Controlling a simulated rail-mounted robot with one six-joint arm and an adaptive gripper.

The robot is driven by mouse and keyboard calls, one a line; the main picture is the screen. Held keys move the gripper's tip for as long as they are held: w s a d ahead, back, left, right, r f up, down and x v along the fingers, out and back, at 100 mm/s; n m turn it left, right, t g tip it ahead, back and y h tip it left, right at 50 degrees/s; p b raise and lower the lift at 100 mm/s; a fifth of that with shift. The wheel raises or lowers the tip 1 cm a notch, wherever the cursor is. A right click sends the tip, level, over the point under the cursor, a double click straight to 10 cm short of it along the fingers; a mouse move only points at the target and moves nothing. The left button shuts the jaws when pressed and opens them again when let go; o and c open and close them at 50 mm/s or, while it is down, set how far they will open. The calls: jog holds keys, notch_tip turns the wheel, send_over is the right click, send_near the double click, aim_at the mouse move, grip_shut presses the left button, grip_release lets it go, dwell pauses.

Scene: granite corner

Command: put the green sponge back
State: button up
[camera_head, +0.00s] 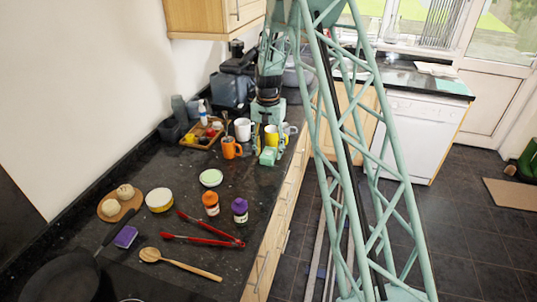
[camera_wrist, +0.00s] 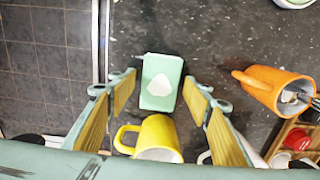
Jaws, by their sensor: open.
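A mint-green block (camera_head: 268,156) with a white patch on top lies near the counter's right edge; I cannot tell whether it is the green sponge or a small tissue box. In the wrist view the green block (camera_wrist: 161,98) appears between the fingertips of my gripper (camera_wrist: 160,80). My gripper is open, with a gap on each side of the block, and points down over the counter. No other clearly green sponge shows. A purple sponge-like block (camera_head: 125,237) lies beside the black pan at the lower left.
A yellow mug (camera_wrist: 157,138) stands right beside the green block. An orange mug (camera_wrist: 270,88) and a white mug (camera_head: 243,129) are close by. A wooden tray (camera_head: 186,145) holds small items. Jars (camera_head: 211,204), red tongs (camera_head: 205,240) and a wooden spoon (camera_head: 180,264) lie nearer.

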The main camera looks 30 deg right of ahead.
aim_at(268, 153)
notch_tip(268, 153, up, 11)
jog(key=shift+f, duration=0.2)
dwell(0.3)
jog(key=shift+r, duration=0.1)
dwell(0.6)
